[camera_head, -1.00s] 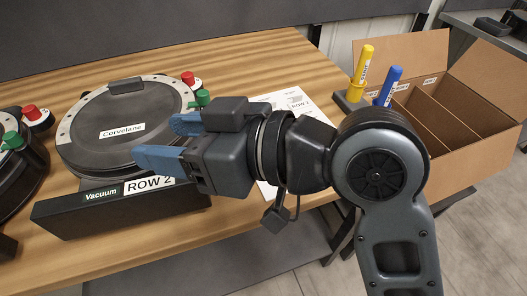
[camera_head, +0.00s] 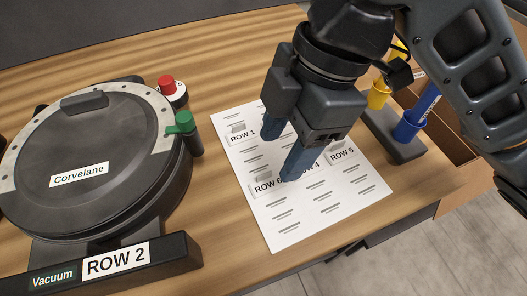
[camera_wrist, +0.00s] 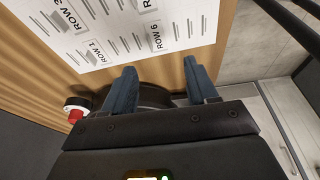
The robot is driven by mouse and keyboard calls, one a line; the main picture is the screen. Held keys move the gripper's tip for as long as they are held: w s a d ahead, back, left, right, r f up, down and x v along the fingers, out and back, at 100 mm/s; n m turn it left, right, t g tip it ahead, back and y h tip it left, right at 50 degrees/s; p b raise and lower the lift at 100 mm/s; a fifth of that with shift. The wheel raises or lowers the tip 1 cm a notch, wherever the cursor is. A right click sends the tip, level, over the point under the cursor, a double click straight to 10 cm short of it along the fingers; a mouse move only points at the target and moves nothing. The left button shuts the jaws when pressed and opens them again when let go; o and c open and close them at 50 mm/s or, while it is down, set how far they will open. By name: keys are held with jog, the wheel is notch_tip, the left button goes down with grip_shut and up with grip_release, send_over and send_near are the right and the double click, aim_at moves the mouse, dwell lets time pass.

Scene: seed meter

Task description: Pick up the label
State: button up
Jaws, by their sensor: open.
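A white sheet (camera_head: 290,232) lies on the table with several small labels on it. In the head view I read ROW 1 (camera_head: 242,137), ROW 6 (camera_head: 264,187) and ROW 5 (camera_head: 342,153); a label ending in 4 (camera_head: 313,167) is partly hidden by my gripper. My gripper (camera_head: 281,152) is open and points down over the sheet, its fingers empty. In the wrist view, the fingers (camera_wrist: 162,86) are spread apart below the ROW 6 label (camera_wrist: 156,36) and ROW 1 label (camera_wrist: 93,47). No label is between them.
A round seed meter (camera_head: 95,130) marked Corvelane stands left, with a ROW 2 label on its front bar (camera_head: 170,254) and red and green knobs beside it. Right of the sheet are blue and yellow markers in a holder (camera_head: 405,150), and a cardboard box (camera_head: 455,175).

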aim_at(264, 185)
jog(key=x, duration=0.7)
jog(key=shift+w+d+f+b, duration=0.1)
jog(key=shift+w+f+b, duration=0.15)
jog(key=shift+f+b, duration=0.15)
jog(key=c, duration=0.9)
